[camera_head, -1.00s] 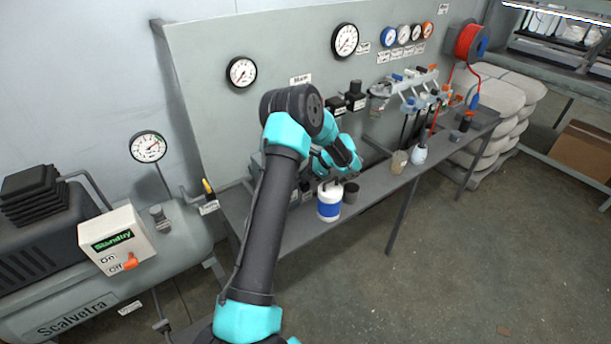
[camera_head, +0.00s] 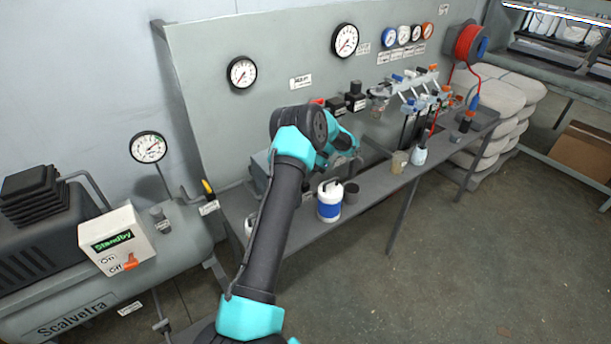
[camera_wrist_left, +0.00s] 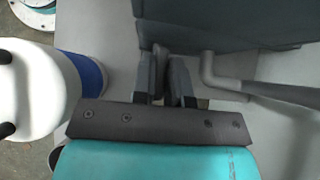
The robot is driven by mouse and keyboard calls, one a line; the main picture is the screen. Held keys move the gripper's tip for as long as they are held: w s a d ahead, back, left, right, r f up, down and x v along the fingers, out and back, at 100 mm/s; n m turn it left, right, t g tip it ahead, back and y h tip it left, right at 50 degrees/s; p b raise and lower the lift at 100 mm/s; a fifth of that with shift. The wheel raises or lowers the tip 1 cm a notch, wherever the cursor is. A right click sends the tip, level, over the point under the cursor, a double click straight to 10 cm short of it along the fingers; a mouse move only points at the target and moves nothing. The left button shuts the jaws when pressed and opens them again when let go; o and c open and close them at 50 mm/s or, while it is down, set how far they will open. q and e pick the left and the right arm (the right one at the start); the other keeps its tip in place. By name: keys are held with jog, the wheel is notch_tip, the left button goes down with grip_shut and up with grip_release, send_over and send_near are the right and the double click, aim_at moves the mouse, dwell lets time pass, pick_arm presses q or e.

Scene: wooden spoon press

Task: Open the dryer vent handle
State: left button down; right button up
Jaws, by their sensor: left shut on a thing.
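My left gripper (camera_wrist_left: 165,92) is shut on a small grey lever-like part (camera_wrist_left: 161,62), which I take to be the dryer vent handle. The part stands just below a dark grey block (camera_wrist_left: 220,22) in the left wrist view. How far the handle is turned cannot be told. In the head view the gripper (camera_head: 346,158) is over the bench, behind the white-and-blue canister (camera_head: 329,202), and my arm hides much of this area, so the handle is not clear there. My right gripper is not in view.
The canister is also close left of the gripper in the left wrist view (camera_wrist_left: 38,88). A bent grey pipe (camera_wrist_left: 225,82) runs to its right. A compressor with a control box (camera_head: 118,247) is at left.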

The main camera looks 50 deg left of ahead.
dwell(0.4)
pick_arm(q)
jog(key=c, duration=1.4)
grip_release()
jog(key=shift+r, duration=0.15)
